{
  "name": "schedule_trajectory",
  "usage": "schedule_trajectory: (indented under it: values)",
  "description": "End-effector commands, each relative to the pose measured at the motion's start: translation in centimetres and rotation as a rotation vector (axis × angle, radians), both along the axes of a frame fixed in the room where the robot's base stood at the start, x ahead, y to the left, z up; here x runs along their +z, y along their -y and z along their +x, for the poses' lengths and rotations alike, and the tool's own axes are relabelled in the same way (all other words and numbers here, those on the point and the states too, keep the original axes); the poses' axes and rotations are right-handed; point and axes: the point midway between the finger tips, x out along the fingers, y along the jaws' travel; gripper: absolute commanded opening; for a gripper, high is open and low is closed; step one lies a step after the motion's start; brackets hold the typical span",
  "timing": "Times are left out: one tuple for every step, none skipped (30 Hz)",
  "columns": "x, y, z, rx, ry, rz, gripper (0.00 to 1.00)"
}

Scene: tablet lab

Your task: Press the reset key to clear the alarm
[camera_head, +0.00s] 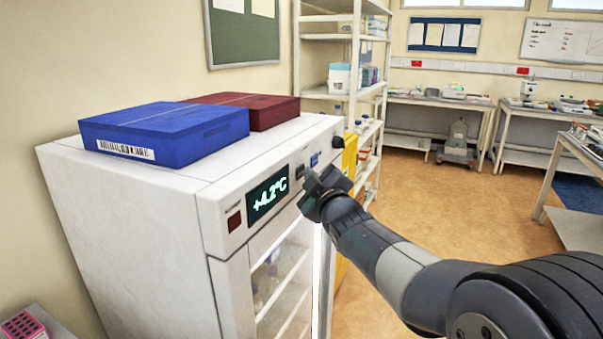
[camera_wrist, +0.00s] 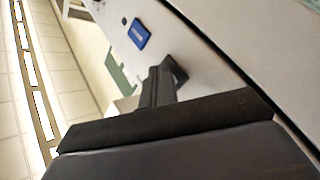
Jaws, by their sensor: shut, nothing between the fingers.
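A white upright cabinet (camera_head: 215,200) has a control panel along its top front. The panel carries a display (camera_head: 268,194) reading +4.2°C, a dark red square (camera_head: 234,221) at its left, a dark key (camera_head: 300,171) and a blue key (camera_head: 314,159) to the right. I cannot read which key is reset. The blue key also shows in the wrist view (camera_wrist: 138,34), above my fingers and apart from them. My gripper (camera_head: 318,187) is shut and empty, close in front of the panel by the dark key. Whether it touches the panel I cannot tell.
A blue box (camera_head: 165,130) and a dark red box (camera_head: 262,110) lie on the cabinet top. A black knob (camera_head: 338,141) is at the panel's right end. A yellow object (camera_head: 350,155) and shelving (camera_head: 340,95) stand beyond. Open floor (camera_head: 450,200) lies to the right.

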Motion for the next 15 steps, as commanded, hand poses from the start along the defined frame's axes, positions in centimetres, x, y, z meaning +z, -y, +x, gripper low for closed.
schedule_trajectory:
  values:
    - [0.08,0.21,-0.09,0.0,0.0,-0.001,0.0]
    - [0.09,0.35,-0.16,-0.001,0.001,-0.001,0.0]
    - [0.11,0.55,-0.24,-0.001,0.001,-0.001,0.0]
    - [0.11,0.71,-0.31,-0.001,0.0,-0.001,0.0]
    - [0.1,0.86,-0.37,-0.001,0.0,-0.001,0.0]
    - [0.08,1.03,-0.44,-0.001,0.0,-0.001,0.0]
    - [0.06,1.13,-0.48,-0.001,0.0,-0.001,0.0]
    - [0.05,1.18,-0.51,-0.001,-0.001,0.0,0.0]
    - [0.03,1.2,-0.52,-0.001,-0.001,0.0,0.0]
    - [0.02,1.21,-0.52,-0.001,-0.001,0.0,0.0]
    - [0.02,1.19,-0.53,-0.001,-0.001,0.0,0.0]
    - [0.01,1.18,-0.52,0.0,0.0,0.0,0.0]
    - [0.0,1.18,-0.52,0.0,0.0,0.0,0.0]
    - [0.0,1.18,-0.52,0.0,0.0,0.0,0.0]
    - [0.0,1.18,-0.52,0.0,0.0,0.0,0.0]
